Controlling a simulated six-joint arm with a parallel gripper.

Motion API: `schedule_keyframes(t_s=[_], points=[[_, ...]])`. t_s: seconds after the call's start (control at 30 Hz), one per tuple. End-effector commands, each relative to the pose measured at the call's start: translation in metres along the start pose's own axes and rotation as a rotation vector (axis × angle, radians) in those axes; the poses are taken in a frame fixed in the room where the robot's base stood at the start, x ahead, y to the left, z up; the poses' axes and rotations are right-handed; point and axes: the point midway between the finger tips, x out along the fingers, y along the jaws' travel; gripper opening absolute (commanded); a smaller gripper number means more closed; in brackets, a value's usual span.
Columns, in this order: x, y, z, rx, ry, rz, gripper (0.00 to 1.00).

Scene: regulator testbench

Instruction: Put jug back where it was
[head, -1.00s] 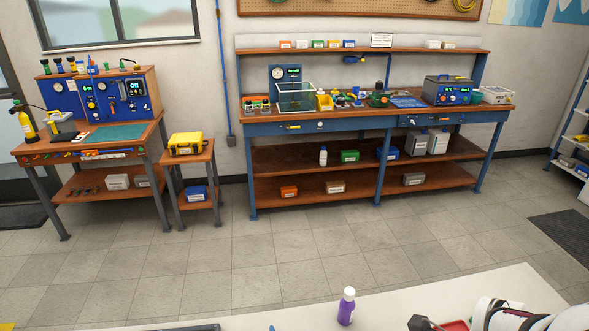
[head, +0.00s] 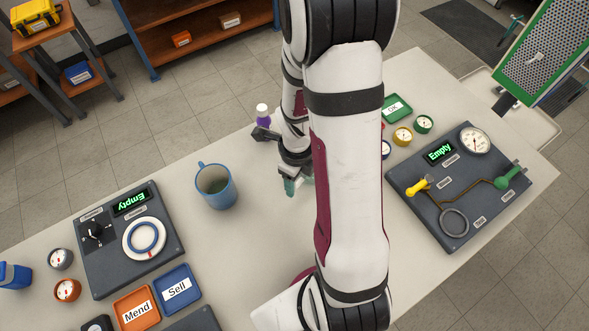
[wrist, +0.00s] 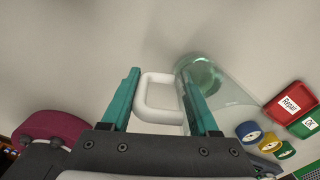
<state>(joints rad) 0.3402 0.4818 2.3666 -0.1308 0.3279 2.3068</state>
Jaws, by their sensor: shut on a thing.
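In the wrist view, a clear, faintly green jug (wrist: 222,95) with a white loop handle (wrist: 157,78) is to the right of centre. The teal fingers of my gripper (wrist: 160,82) are on either side of the handle and shut on it. The right finger overlaps the jug's wall in the picture. In the head view my gripper (head: 290,186) is low over the white table, right of a blue mug. My arm hides the jug there, so I cannot tell whether it rests on the table or is lifted.
The blue mug (head: 216,188) stands near a dark station with a round dial (head: 128,240). A purple bottle (head: 262,117) is at the far edge. A second station (head: 458,188) is at the right, with gauges and trays nearby. Mend (head: 137,310) and Sell (head: 177,288) trays lie at front left.

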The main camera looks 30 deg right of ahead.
Motion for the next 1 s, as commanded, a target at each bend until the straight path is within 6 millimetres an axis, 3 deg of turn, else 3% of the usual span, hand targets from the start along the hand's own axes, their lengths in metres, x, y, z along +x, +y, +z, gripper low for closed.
schedule_keyframes(t_s=[0.33,0.37,0.53,0.83,1.0], points=[[0.004,0.0,0.0,0.0,-0.001,-0.001,0.0],[0.005,0.0,0.0,0.0,0.0,0.0,0.63],[0.004,0.0,0.0,0.0,-0.001,-0.001,0.91],[0.002,-0.001,0.0,0.0,-0.002,-0.002,0.91],[-0.027,-0.001,0.001,0.002,-0.005,-0.005,0.91]])
